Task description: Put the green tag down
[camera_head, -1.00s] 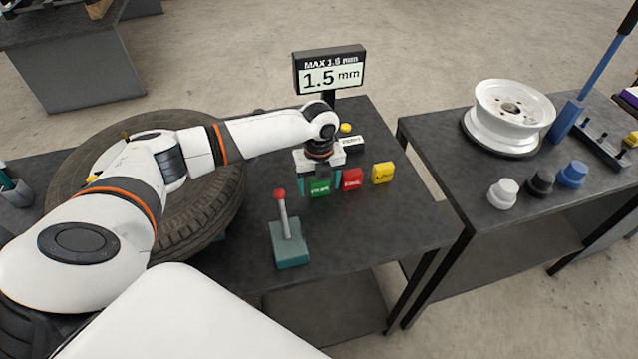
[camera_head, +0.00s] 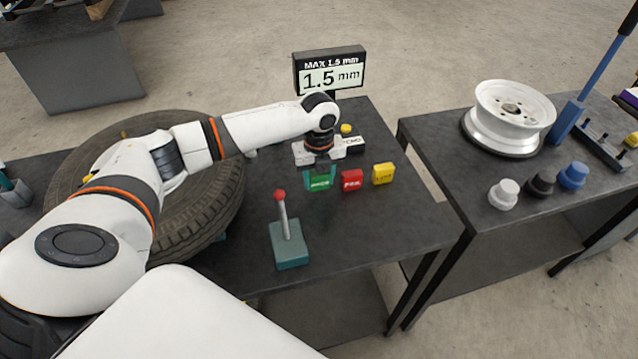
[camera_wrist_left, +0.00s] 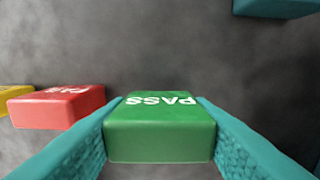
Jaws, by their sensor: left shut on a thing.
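The green tag (camera_head: 319,183), marked PASS, is between the two teal fingers of my left gripper (camera_head: 319,182) at the middle of the dark table. In the left wrist view, the green tag (camera_wrist_left: 160,127) shows its lettering upside down, and a finger of my left gripper (camera_wrist_left: 160,140) presses each side. The gripper is shut on it. I cannot tell whether the tag touches the table or hangs just above it. My right gripper is in no view.
A red tag (camera_head: 351,181) and a yellow tag (camera_head: 383,173) stand right of the green one. A lever with a teal base (camera_head: 289,247) stands in front. A display (camera_head: 330,72) reading 1.5 mm is behind. A tire (camera_head: 205,215) lies left. The table's front right is clear.

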